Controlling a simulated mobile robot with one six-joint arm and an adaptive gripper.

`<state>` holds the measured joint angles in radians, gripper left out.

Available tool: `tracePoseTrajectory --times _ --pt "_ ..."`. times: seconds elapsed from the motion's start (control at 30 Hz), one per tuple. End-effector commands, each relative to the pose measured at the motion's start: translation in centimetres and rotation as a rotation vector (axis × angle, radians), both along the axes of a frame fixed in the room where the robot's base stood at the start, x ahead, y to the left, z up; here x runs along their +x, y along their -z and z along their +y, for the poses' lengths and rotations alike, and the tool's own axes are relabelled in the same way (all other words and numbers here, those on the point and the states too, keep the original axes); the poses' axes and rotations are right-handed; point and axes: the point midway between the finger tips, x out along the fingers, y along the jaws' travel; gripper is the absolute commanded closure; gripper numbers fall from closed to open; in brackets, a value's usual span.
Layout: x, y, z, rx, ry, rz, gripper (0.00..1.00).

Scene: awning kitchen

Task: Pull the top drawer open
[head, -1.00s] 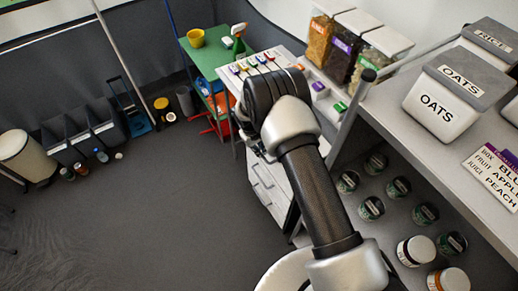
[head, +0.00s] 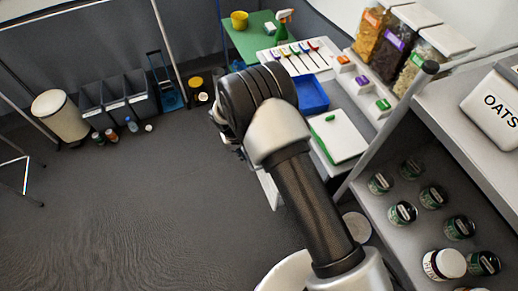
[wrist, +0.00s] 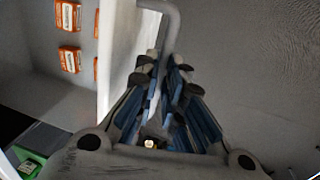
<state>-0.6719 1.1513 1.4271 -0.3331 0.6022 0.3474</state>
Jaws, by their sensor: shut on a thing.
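In the wrist view, my gripper (wrist: 162,88) is shut on the grey bar handle (wrist: 173,22) of a drawer. The drawer's white front (wrist: 112,55) stands upright just left of the fingers. Left of that front, the drawer's grey interior (wrist: 45,75) shows, so the drawer is open. Orange boxes (wrist: 69,58) lie inside it. In the head view my arm hides the gripper, the handle and most of the drawer unit; only a pale strip of the unit (head: 268,186) shows below my wrist.
A shelf rack (head: 362,165) with jars stands close on the right. A blue tray (head: 311,95) and a white board with green edges (head: 340,137) are on the counter behind my arm. Grey bins (head: 114,103) stand at the far left.

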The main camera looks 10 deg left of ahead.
Motion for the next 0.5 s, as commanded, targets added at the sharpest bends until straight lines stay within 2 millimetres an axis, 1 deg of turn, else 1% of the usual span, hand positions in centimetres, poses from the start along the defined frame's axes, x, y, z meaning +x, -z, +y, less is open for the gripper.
tracePoseTrajectory --times 0.03,0.2,0.33,0.5 --pt "-0.6 0.1 0.8 0.0 -0.003 0.0 1.0" --pt "-1.8 0.1 2.7 0.0 -0.002 -0.001 1.0" --pt "-2.3 0.0 3.4 -0.001 -0.002 0.0 1.0" --pt "-2.6 0.0 3.8 -0.001 -0.001 0.0 1.0"
